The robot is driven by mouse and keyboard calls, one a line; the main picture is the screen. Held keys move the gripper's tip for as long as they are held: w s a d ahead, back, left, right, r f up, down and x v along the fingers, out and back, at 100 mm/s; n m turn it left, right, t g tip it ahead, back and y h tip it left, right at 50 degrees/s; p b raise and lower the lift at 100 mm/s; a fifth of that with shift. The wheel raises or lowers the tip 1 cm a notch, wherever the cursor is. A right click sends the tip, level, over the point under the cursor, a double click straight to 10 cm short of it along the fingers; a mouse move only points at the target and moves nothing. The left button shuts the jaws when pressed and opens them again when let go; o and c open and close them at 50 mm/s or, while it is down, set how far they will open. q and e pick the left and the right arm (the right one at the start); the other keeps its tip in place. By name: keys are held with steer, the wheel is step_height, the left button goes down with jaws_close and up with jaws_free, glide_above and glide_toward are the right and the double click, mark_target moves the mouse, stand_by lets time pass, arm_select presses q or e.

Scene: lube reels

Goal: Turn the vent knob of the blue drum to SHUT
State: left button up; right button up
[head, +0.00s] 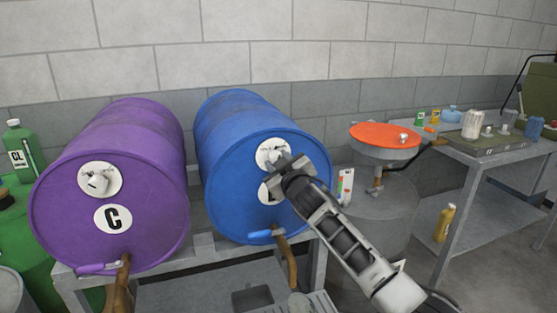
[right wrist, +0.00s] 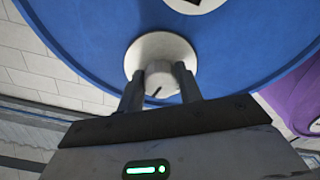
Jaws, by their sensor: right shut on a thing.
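The blue drum (head: 232,130) lies on its side on a rack in the middle of the head view. Its vent knob (right wrist: 158,78) is pale, with a dark pointer line, on a round white plate (right wrist: 150,48) in the right wrist view. My right gripper (head: 282,160) is at the drum's upper face, its fingers shut on the knob's two sides. In the right wrist view the fingers (right wrist: 158,88) flank the knob. The plate's lettering is too small or hidden to read, so the knob's setting cannot be told. My left gripper is not in view.
A purple drum (head: 70,205) with its own white knob (head: 97,182) lies to the left. A blue tap handle (head: 262,234) sits below my right arm.

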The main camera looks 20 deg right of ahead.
steer(key=n+p, duration=0.2)
steer(key=n, duration=1)
steer(key=shift+d+r+p, duration=0.1)
steer(key=shift+r+p, duration=0.05)
steer(key=shift+p, duration=0.15)
stand_by(0.3)
steer(key=o, duration=1)
steer(key=shift+s, duration=0.1)
steer(key=s+b, duration=0.1)
steer(key=s, duration=1.4)
steer(key=shift+s+d, duration=0.25)
steer(key=shift+s, duration=0.15)
